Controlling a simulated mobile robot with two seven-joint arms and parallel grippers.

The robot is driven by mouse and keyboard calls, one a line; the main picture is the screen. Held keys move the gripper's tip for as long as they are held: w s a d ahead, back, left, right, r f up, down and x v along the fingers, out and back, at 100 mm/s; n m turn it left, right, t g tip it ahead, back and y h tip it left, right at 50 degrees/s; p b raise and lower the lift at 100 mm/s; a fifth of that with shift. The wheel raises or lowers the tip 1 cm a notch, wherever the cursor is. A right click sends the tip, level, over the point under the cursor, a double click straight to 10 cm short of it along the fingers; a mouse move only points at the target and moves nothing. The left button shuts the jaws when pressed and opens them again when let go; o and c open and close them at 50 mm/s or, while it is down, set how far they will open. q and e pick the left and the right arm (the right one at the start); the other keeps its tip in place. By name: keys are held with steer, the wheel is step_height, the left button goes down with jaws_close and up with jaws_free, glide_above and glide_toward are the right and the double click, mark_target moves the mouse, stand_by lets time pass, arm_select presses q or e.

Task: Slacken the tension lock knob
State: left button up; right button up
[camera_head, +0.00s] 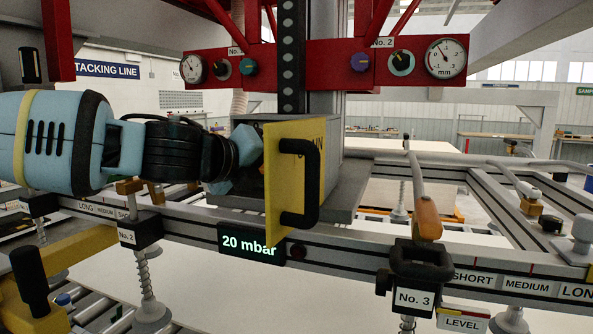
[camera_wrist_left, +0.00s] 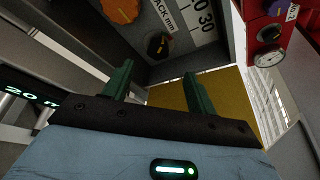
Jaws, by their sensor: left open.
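A grey box with an open yellow door (camera_head: 290,190) and black handle (camera_head: 305,180) stands mid-picture in the head view. My left gripper (camera_head: 245,155) reaches into it from the left, its fingertips partly hidden. In the left wrist view, the gripper (camera_wrist_left: 157,70) is open and empty, its green fingers apart. Ahead of them, on the grey panel, are a small black knob (camera_wrist_left: 159,45) and an orange knob (camera_wrist_left: 122,9), cut by the top edge. The visible label reads "ACK mm" beside a scale with 20 and 30. I cannot tell which knob is the tension lock.
The yellow door also shows close to the right finger in the left wrist view (camera_wrist_left: 235,100). A rail with a "20 mbar" display (camera_head: 250,243) runs below the box. A red beam (camera_head: 325,65) with gauges and knobs crosses above. An orange-handled lever (camera_head: 428,217) stands at right.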

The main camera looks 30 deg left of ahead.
arm_select(q)
steer(key=x, duration=0.4)
steer(key=b+x, duration=0.1)
steer(key=x, duration=0.1)
steer(key=shift+w+f, duration=0.1)
steer(key=shift+f, duration=0.35)
steer(key=shift+w, duration=0.55)
steer(key=shift+w+d, duration=0.1)
steer(key=shift+w, duration=0.25)
arm_select(e)
steer(key=shift+s+a+f, duration=0.1)
steer(key=shift+a+f, duration=0.05)
steer(key=shift+f, duration=0.35)
steer(key=shift+s+a+f, duration=0.1)
steer(key=shift+f, duration=0.35)
arm_select(q)
steer(key=shift+c, duration=0.4)
